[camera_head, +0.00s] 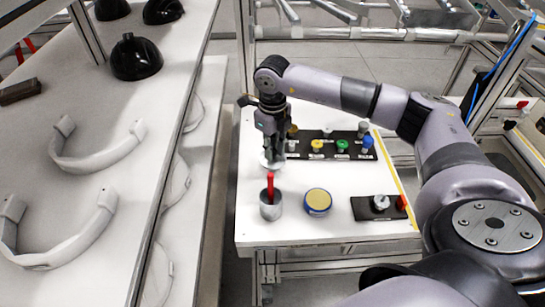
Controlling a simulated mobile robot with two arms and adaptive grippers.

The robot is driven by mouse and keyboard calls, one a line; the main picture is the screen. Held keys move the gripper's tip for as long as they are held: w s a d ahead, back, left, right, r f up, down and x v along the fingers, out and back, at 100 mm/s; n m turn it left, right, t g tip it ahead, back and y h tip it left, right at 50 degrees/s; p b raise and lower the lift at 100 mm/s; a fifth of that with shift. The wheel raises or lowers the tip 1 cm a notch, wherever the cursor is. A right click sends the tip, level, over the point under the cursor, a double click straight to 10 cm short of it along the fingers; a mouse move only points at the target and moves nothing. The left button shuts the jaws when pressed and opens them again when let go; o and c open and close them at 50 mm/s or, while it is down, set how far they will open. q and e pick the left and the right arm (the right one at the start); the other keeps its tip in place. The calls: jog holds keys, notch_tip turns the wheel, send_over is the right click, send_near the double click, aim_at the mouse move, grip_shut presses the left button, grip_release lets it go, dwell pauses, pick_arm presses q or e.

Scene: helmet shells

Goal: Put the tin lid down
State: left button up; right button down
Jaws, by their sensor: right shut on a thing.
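My right gripper (271,153) is over the left part of the white table, pointing down. It is shut on a small pale, silvery disc, the tin lid (272,164), which shows only in part below the fingers. The lid looks held above the table, just behind a grey cup. A round blue tin (317,203) with a yellowish top stands to the right of the cup, apart from the gripper. My left gripper is not in view.
The grey cup (271,211) holds an upright red-handled thing (270,187). A black rack (340,147) with several coloured knobs lies behind; a small black block (378,208) is at right. The white bench (95,210) at left bears pale curved parts and black shells.

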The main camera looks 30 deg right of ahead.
aim_at(273, 160)
notch_tip(273, 160, down, 4)
jog(key=shift+f, duration=0.25)
jog(key=c, duration=2)
grip_release()
jog(key=shift+f, duration=0.15)
jog(key=o, duration=0.5)
